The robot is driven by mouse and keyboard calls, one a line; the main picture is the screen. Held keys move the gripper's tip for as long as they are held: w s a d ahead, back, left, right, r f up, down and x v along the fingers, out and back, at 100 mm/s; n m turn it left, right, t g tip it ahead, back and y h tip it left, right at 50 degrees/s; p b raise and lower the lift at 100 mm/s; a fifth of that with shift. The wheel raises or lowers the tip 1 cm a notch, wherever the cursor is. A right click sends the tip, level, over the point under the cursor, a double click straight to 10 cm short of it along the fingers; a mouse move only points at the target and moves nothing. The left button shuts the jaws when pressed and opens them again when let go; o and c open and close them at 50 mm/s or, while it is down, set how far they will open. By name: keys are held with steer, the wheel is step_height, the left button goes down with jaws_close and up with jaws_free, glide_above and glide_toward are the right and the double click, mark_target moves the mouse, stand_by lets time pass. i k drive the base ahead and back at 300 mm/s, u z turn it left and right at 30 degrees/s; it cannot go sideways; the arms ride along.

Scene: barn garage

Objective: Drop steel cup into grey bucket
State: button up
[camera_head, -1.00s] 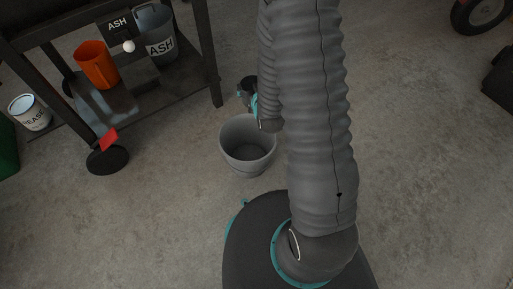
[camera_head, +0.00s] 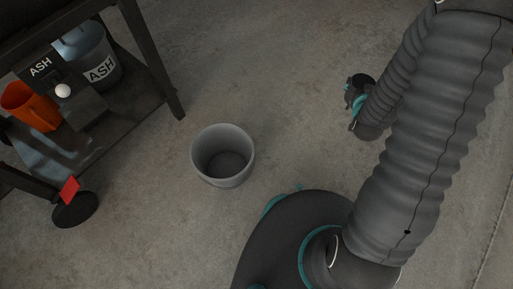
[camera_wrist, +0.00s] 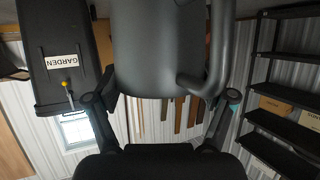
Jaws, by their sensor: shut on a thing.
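The grey bucket (camera_head: 243,168) stands upright on the concrete floor near the middle of the head view. Its open top faces up and its inside looks empty. My gripper (camera_head: 357,95) is in the head view, well to the right of the bucket and apart from it. In the wrist view, my gripper (camera_wrist: 163,88) is shut on the steel cup (camera_wrist: 155,50), a dark grey cup with a handle at its right. The top of the cup is cut off by the frame.
A dark shelf table (camera_head: 150,60) at upper left holds an orange container (camera_head: 30,107) and a grey ASH bucket (camera_head: 100,65). A red tag (camera_head: 69,190) is by its black foot. The floor between the grey bucket and my gripper is clear.

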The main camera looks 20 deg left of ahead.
mark_target(227, 171)
steer(key=z, duration=0.2)
steer(key=k, duration=0.95)
steer(key=u, duration=2.25)
